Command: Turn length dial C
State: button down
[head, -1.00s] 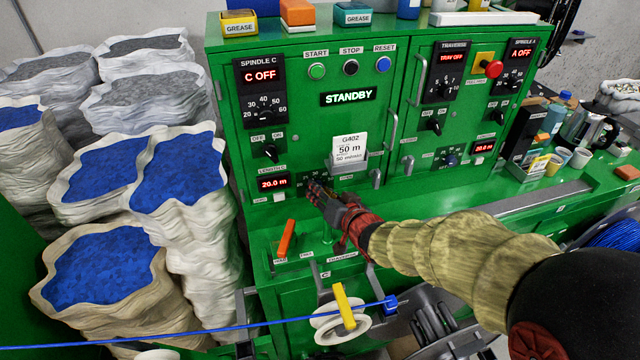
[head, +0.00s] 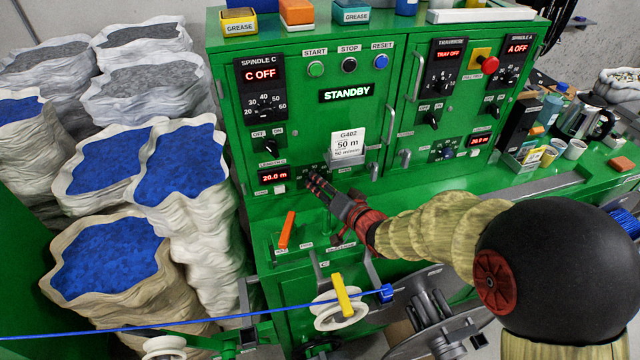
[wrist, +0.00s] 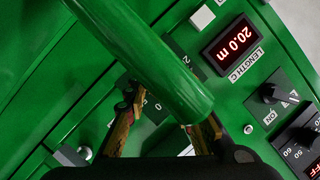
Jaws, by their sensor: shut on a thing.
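The length C display (head: 274,177) reads 20.0 m on the green cabinet; it is large in the wrist view (wrist: 230,42). Length dial C's dark scale plate (wrist: 152,106) lies beside it, with a few numbers visible. My gripper (head: 312,178) is at this dial, to the right of the display, its fingers closed in on the knob.
The green bar (wrist: 145,60) crosses close in front of the wrist camera. An orange lever (head: 287,230) stands below the dial, and a card holder (head: 347,160) is to its right. The spindle C switch (head: 271,147) is above. Sacks of blue granules (head: 110,257) stand at left.

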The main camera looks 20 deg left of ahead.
jog(key=c, duration=1.5)
grip_release()
jog(key=v, duration=1.2)
